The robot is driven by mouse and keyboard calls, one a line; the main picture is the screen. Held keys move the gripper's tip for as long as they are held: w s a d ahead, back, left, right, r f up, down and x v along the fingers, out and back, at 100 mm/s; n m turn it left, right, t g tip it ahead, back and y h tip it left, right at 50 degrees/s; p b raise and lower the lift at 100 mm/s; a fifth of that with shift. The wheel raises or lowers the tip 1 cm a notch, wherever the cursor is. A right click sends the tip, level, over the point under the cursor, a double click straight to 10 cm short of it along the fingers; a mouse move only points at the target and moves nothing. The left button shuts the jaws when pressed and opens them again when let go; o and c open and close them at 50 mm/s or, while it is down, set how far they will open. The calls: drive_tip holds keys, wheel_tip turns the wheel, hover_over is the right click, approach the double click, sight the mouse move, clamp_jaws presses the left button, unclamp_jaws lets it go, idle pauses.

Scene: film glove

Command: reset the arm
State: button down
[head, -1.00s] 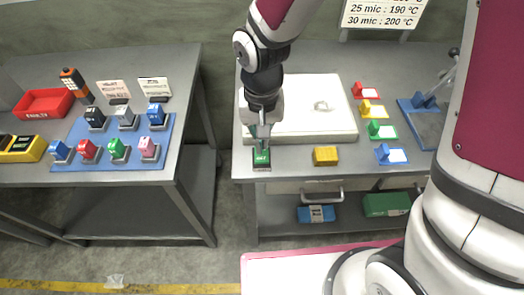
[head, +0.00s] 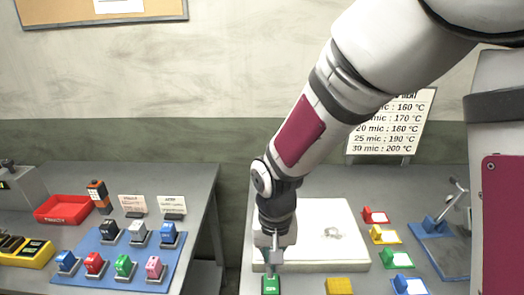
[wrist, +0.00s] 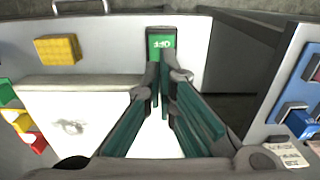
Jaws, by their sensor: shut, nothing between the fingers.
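My gripper (head: 271,266) is at the lower middle of the head view, above the front left corner of the right-hand table (head: 234,212). In the wrist view its two green-padded fingers (wrist: 159,88) are closed together with nothing between them. A green block marked OFF (wrist: 160,44) lies just beyond the fingertips; it also shows in the head view (head: 271,285), directly below the gripper. I cannot tell whether the fingertips touch it. My arm reaches down from the upper right of the head view.
A white slab (head: 325,222) with a grey mark lies behind the gripper. A yellow block (head: 339,286) is to the right. Several coloured blocks with cards, such as the red one (head: 375,216), line the right side.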

drive_tip(key=s+d+r+t, duration=0.3)
drive_tip(key=d+r, duration=0.7)
drive_tip(key=r, duration=0.4)
drive_tip(key=s+d+r+t, duration=0.2)
drive_tip(key=s+d+r, duration=0.4)
drive_tip(key=s+r, duration=0.2)
drive_tip(key=shift+s+t, duration=0.3)
drive_tip(key=shift+s, duration=0.5)
drive_tip(key=shift+r, duration=0.1)
